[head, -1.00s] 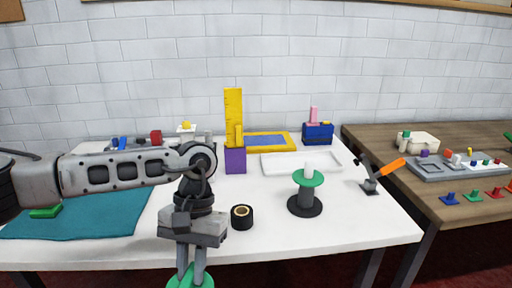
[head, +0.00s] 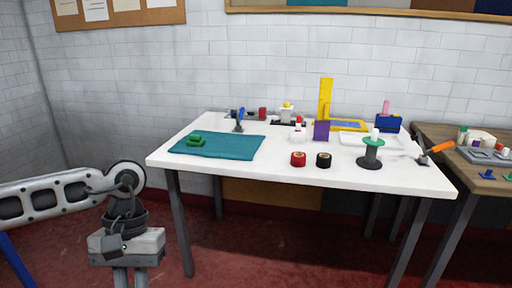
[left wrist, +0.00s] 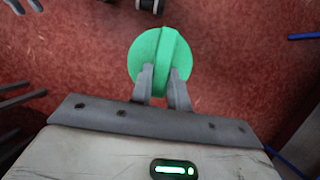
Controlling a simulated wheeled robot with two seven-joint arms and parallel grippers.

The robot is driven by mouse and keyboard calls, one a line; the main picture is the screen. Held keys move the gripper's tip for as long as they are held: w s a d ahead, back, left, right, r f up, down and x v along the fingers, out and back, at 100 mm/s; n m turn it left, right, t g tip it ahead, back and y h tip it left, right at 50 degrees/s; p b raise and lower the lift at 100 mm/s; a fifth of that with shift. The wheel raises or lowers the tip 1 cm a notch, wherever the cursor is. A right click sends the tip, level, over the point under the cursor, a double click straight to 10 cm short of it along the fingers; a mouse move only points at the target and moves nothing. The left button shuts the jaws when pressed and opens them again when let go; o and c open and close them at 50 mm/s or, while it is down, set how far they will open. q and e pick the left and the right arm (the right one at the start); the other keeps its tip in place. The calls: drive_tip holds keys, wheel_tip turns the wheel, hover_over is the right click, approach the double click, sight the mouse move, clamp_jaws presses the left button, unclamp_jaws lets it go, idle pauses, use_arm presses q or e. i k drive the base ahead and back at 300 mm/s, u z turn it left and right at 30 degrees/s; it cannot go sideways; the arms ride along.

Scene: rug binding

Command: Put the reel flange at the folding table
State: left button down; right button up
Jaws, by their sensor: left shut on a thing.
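My left gripper (left wrist: 163,90) is shut on the reel flange (left wrist: 148,58), a green disc with a raised bar across it, held above the red floor. In the head view my left gripper (head: 134,281) is at the bottom left, off the near left side of a white table (head: 225,174). The flange is below that view's edge. I cannot tell whether this white table is the folding table. My right gripper is not in view.
The white table carries a teal mat (head: 225,144), red tape (head: 298,159), black tape (head: 323,160) and a reel stand (head: 369,157) with a green disc. A wooden table (head: 480,168) stands right. A blue bar (head: 14,262) is at lower left. Red floor (head: 250,240) is open in front.

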sight(328, 152)
drive_tip(key=z, duration=0.75)
drive_tip(key=i, duration=0.6)
drive_tip(key=z, duration=1)
drive_tip(key=i, duration=0.9)
drive_tip(key=u, duration=0.65)
drive_tip(key=i, duration=0.75)
drive_tip(key=u, duration=0.65)
